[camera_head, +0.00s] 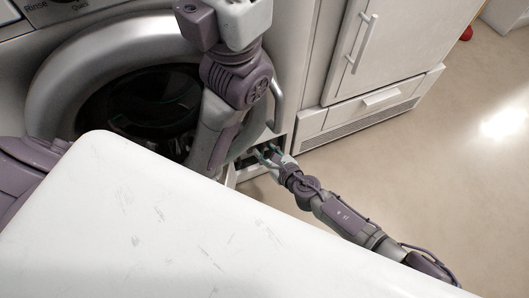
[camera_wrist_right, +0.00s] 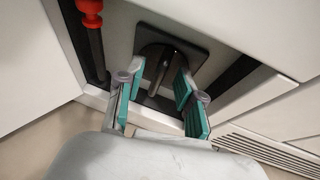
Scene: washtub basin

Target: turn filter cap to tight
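The filter cap (camera_wrist_right: 157,68) is a dark round knob with a raised grip bar, set in a dark square plate inside the open lower compartment of the washing machine (camera_head: 60,75). My right gripper (camera_wrist_right: 160,78) is in front of the cap. Its two teal-padded fingers are apart, one on each side of the grip bar, with gaps visible; I cannot tell how deep they reach. In the head view my right gripper (camera_head: 268,153) reaches into the compartment, and the cap is not clearly visible there. My left gripper is not in view.
A red-topped dark hose or rod (camera_wrist_right: 91,20) stands left of the cap. A white cabinet (camera_head: 375,50) with a handle and lower drawer stands right of the washer. The floor (camera_head: 430,165) to the right is clear.

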